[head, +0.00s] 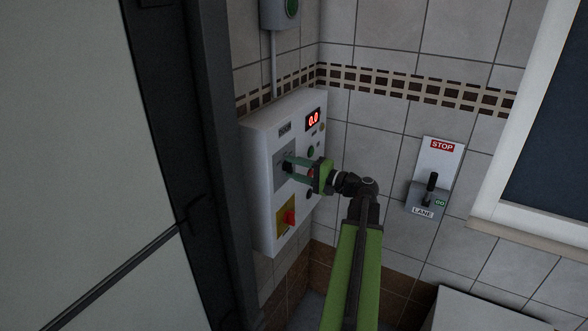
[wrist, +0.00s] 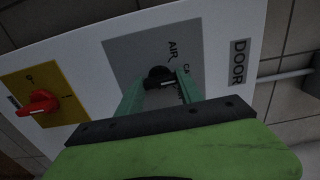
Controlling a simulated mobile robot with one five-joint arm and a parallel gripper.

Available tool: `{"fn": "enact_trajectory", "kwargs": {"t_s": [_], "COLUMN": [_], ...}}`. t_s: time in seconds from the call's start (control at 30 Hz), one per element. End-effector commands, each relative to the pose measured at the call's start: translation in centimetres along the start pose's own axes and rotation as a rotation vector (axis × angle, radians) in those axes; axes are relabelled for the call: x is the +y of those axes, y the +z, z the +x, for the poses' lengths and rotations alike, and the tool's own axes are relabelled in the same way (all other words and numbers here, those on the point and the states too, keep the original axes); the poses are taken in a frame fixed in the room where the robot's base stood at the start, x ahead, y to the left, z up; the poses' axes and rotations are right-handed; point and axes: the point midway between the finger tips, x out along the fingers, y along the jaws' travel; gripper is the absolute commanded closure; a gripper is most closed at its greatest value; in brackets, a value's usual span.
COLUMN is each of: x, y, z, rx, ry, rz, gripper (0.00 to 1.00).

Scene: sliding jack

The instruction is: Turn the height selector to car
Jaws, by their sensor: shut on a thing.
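The height selector is a small black knob (wrist: 157,74) on a grey square plate (wrist: 122,52). A pale mark shows on the knob, towards its right side in the wrist view. Beside it the plate reads "AIR", and a second word starting "CA" is partly hidden by a finger. My gripper (wrist: 158,92) has its two green fingers on either side of the knob, shut on it. In the head view my gripper (head: 292,163) reaches the grey plate (head: 280,155) from the right and hides part of the knob.
The white control box (head: 257,190) carries a red display (head: 313,119) reading 0.0, buttons, and a red rotary switch (head: 290,218) on yellow below the selector. A STOP/GO lane lever (head: 431,183) is on the right wall. A dark door frame (head: 215,120) stands close left.

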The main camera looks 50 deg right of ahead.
Motion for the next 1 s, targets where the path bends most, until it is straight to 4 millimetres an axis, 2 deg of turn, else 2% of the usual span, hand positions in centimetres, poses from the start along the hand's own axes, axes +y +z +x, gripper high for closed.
{"fn": "enact_trajectory", "kwargs": {"t_s": [0.47,0.5,0.63,0.67,1.0], "x": [0.05,0.05,0.04,0.04,0.02], "y": [0.00,0.00,-0.01,-0.01,-0.04], "z": [-0.04,-0.04,-0.04,-0.04,-0.38], "rx": [0.000,0.000,0.000,0.000,0.002], "ry": [0.002,0.002,0.001,0.001,0.001], "rz": [0.016,0.016,0.016,0.015,0.015], "gripper": [0.97,0.56,0.39,0.35,0.35]}}
